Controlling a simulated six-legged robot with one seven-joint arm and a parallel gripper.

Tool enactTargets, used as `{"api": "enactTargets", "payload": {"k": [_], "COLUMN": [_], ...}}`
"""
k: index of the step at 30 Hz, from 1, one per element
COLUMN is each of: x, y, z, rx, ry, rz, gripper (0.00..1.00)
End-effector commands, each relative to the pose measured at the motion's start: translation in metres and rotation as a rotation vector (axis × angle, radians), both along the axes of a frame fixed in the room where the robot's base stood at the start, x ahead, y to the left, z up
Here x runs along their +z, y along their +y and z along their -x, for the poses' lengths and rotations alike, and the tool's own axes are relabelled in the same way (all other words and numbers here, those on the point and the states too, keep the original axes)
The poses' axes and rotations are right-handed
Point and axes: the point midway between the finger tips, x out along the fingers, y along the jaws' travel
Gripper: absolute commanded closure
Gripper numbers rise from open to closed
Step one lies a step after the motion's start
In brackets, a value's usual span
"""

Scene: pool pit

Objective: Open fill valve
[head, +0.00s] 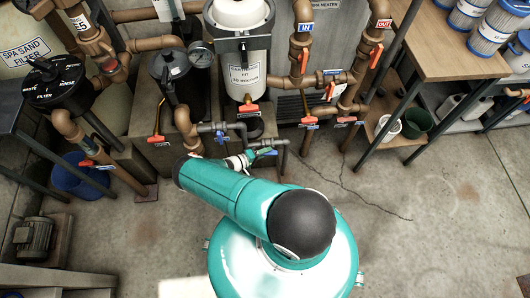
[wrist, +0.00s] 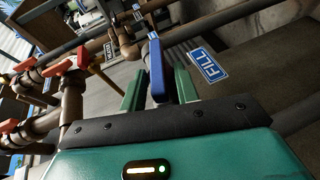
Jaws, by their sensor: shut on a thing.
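In the wrist view, the fill valve has a long blue lever handle (wrist: 157,72) beside a blue tag reading FILL (wrist: 209,65). My gripper (wrist: 159,88) has its two green fingers on either side of the blue handle and is shut on it. The handle's upper end meets a pipe fitting near the top of the view. In the head view, my teal arm reaches toward the pipes, and my gripper (head: 262,152) is small there, by the grey pipes under the white canister. The fill handle is too small to make out clearly in that view.
Brown pipes with red-handled valves (wrist: 72,60) run along the left of the wrist view. In the head view, a white canister (head: 247,77) stands above the work spot, and a wooden table (head: 450,50) is at right. The concrete floor (head: 420,230) at right is clear.

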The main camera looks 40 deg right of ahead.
Motion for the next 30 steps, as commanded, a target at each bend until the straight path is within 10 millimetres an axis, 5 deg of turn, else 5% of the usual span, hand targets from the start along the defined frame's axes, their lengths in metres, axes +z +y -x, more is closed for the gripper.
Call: {"api": "enactTargets", "payload": {"k": [29,30], "x": [-0.0031,-0.0031], "y": [-0.0009,-0.0009], "z": [0.0027,0.0028], "rx": [-0.003,-0.003], "ry": [0.090,0.091], "rz": [0.125,0.125], "gripper": [0.92,0.65]}}
